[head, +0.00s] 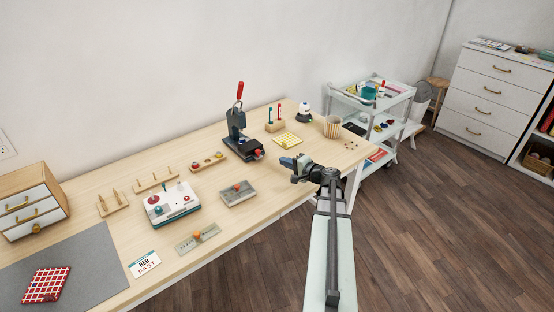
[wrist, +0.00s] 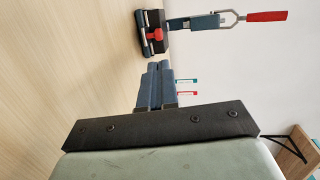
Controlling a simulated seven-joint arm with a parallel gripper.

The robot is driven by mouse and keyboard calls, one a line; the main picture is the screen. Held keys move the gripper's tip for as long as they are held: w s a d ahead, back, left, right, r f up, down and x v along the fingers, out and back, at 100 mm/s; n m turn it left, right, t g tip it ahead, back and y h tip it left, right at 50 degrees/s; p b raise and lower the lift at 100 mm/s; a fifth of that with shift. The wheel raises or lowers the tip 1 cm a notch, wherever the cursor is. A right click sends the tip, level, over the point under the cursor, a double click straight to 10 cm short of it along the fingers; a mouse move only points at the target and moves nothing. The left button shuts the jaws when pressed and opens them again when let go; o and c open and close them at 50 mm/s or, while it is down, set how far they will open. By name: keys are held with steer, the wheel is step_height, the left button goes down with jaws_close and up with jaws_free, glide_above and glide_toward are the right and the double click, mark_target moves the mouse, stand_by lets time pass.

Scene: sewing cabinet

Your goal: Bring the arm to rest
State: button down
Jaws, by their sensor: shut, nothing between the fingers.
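My gripper (head: 287,162) is in the air over the right front part of the wooden table (head: 120,222) in the head view. Its arm reaches in from the bottom right. In the wrist view my gripper (wrist: 158,68) has its two blue-grey fingers together, with nothing between them. The dark press with a red handle (head: 238,130) stands at the back of the table, left of my gripper. It also shows beyond the fingertips in the wrist view (wrist: 195,22).
A yellow pad (head: 288,141) lies behind my gripper, and a striped cup (head: 332,127) stands to its right. A metal tray (head: 238,193) and a white device (head: 172,204) are to its left. A white cart (head: 345,101) and drawer chest (head: 487,92) stand beyond the table.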

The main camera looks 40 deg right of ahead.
steer(key=shift+v, duration=1.1)
